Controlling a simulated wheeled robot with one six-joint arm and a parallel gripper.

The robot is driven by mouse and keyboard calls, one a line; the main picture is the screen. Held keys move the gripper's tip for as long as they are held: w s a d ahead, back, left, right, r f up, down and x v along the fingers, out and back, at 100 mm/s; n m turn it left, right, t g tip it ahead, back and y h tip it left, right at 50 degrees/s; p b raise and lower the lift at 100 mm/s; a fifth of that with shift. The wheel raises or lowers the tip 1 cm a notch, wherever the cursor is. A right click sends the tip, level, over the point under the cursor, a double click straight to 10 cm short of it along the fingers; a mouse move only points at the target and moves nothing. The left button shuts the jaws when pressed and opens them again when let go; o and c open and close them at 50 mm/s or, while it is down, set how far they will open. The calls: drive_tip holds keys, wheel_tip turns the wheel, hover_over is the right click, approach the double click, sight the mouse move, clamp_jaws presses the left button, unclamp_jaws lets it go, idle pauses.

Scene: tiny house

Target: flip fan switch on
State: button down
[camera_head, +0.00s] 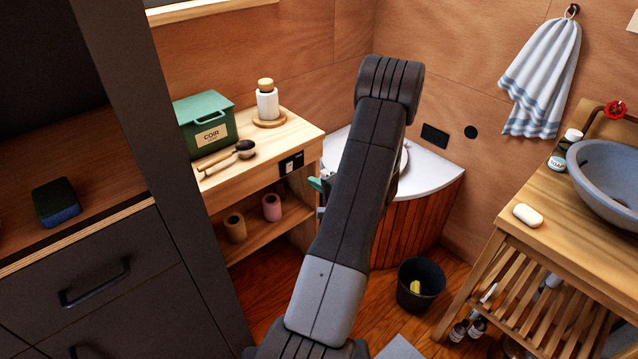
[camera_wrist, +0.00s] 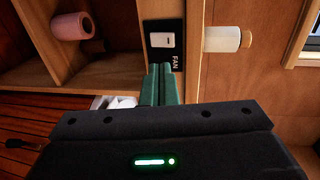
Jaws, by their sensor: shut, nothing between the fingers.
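The fan switch (camera_head: 291,163) is a white rocker on a black plate, set in the front edge of the wooden shelf unit in the head view. In the wrist view the switch (camera_wrist: 167,41) is close, with the label FAN beside it. My gripper (camera_wrist: 161,70) is shut and empty, its green fingers pointing at the lower edge of the plate. I cannot tell whether the tips touch it. In the head view my gripper (camera_head: 316,184) shows only partly behind my arm, right of and below the switch.
A green box (camera_head: 206,122), a brush (camera_head: 243,149) and a white bottle (camera_head: 267,102) stand or lie on the shelf top. Rolls (camera_head: 271,207) sit on the lower shelf. A dark bin (camera_head: 420,284) stands on the floor, and a basin counter (camera_head: 543,236) is at right.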

sight(289, 165)
drive_tip(key=x, duration=0.3)
drive_tip(key=p+x, duration=0.1)
drive_tip(key=x, duration=0.2)
drive_tip(key=r+x, duration=0.1)
drive_tip(key=x, duration=0.2)
drive_tip(key=shift+w+a+p, duration=0.2)
drive_tip(key=shift+p, duration=0.2)
drive_tip(key=shift+w+a+r+g+b, duration=0.2)
drive_tip(key=shift+w+a+g+b, duration=0.05)
drive_tip(key=shift+w+g+b, duration=0.1)
drive_tip(key=shift+s, duration=0.1)
drive_tip(key=shift+d, duration=0.15)
